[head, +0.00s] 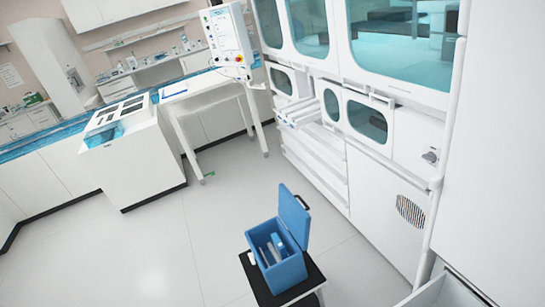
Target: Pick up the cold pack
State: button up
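A blue box (287,274) stands on a small black-topped stand (263,290) at the bottom middle. Its blue lid (294,216) is open and tilted up on the far right side. Several small pale grey and blue items (271,250) sit inside the box. They are too small to tell whether one is the cold pack. My gripper is not in view.
A large white cabinet (374,197) with windows fills the right, with one drawer (300,112) pulled out. An open drawer (447,291) is at the bottom right. White benches and a table (203,101) stand at the left. The floor (140,250) left of the box is clear.

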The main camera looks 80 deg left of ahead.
aim_at(280, 247)
jog(key=u, duration=0.1)
jog(key=k, duration=0.15)
jog(key=u, duration=2.65)
jog(key=k, duration=1.35)
jog(key=z, duration=0.65)
jog(key=i, duration=1.15)
jog(key=u, duration=0.1)
